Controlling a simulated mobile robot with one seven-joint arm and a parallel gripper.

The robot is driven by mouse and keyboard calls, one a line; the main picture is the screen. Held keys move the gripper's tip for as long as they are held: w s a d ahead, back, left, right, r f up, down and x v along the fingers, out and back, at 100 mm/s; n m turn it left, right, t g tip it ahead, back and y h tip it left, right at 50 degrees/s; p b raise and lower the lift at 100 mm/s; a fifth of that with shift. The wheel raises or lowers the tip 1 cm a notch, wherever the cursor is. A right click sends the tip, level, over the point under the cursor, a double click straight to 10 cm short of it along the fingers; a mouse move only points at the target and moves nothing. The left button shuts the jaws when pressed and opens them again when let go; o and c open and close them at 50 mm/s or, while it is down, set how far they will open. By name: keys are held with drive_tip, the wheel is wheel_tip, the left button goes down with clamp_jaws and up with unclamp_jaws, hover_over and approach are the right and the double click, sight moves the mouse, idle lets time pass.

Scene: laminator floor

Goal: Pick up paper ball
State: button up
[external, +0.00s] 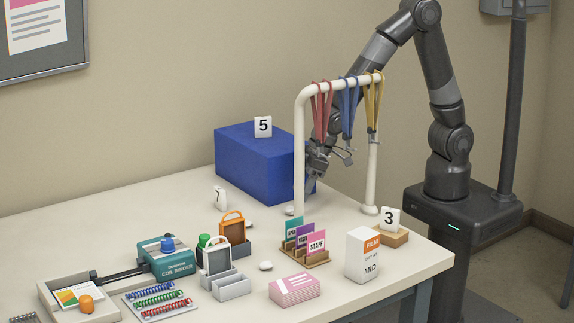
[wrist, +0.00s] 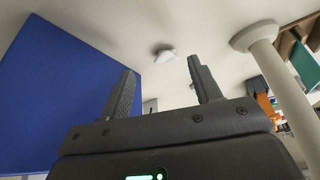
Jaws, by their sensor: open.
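Small white paper balls lie on the table in the external view: one near the rack's left post (external: 289,210), one left of it (external: 249,224), and one closer to the front (external: 265,265). In the wrist view a white paper ball (wrist: 166,56) lies on the table beyond my fingertips, roughly in line with the gap between them. My gripper (external: 318,168) is open and empty, behind the rack and beside the blue box; its fingers also show in the wrist view (wrist: 160,70). The rack and lanyards partly hide it in the external view.
The blue box (external: 250,165) stands left of my gripper. The cream rack (external: 299,160) with hanging lanyards stands in front of it. A card holder (external: 305,258), a film box (external: 362,255) and a coil binder (external: 166,258) occupy the front and left.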

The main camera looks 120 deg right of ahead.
sight(292, 207)
drive_tip(key=shift+w+x, duration=0.25)
drive_tip(key=shift+x, duration=1)
drive_tip(key=shift+w+x, duration=0.2)
drive_tip(key=shift+x, duration=1)
drive_tip(key=shift+a+r, duration=0.15)
drive_tip(key=shift+a, duration=0.05)
drive_tip(key=shift+c, duration=0.2)
drive_tip(key=c, duration=1)
drive_tip(key=shift+r, duration=0.1)
